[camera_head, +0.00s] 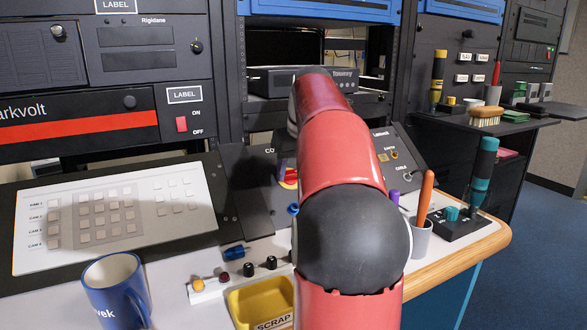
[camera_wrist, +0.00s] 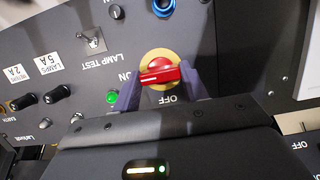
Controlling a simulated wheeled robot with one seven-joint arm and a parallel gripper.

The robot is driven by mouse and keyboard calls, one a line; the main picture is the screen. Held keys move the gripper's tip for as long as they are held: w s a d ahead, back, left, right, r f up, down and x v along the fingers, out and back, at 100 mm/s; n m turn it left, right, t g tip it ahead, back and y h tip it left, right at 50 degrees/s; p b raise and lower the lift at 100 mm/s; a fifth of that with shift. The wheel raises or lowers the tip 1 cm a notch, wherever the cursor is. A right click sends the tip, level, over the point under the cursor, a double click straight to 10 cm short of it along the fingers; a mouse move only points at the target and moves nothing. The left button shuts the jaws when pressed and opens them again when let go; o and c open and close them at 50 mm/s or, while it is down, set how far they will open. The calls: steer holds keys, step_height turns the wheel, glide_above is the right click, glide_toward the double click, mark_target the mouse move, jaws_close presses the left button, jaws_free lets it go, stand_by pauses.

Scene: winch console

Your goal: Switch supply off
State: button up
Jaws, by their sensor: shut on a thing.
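A red rotary handle (camera_wrist: 161,74) on a round yellow plate (camera_wrist: 150,57) is on the dark console panel in the wrist view. The handle lies nearly level, its white-marked end at the left, toward the upside-down word ON. The word OFF is just below it in the picture. My gripper (camera_wrist: 158,80) is shut on the handle, with a purple finger on each side. In the head view, a small part of the red and yellow switch (camera_head: 288,180) shows left of my arm, which hides the rest.
In the wrist view, a green lamp (camera_wrist: 112,97), a lamp test toggle (camera_wrist: 92,40) and black knobs (camera_wrist: 57,94) are left of the handle; a blue-ringed button (camera_wrist: 163,6) is above. In the head view, a blue mug (camera_head: 116,290) and yellow scrap tray (camera_head: 262,303) stand in front.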

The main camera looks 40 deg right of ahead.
stand_by(0.3)
steer(key=n+h, duration=0.1)
steer(key=n, duration=0.2)
steer(key=shift+a+n, duration=0.15)
steer(key=shift+n, duration=0.25)
steer(key=n+h, duration=0.1)
steer(key=n, duration=0.3)
steer(key=shift+b, duration=0.3)
steer(key=n, duration=0.2)
steer(key=n+t+h+b, duration=0.1)
steer(key=n, duration=0.2)
steer(key=shift+a+f+h, duration=0.15)
steer(key=shift+h, duration=0.15)
steer(key=shift+s+n+t+b, duration=0.1)
steer(key=shift+n+t+b, duration=0.5)
steer(key=shift+n, duration=1.4)
steer(key=o, duration=1)
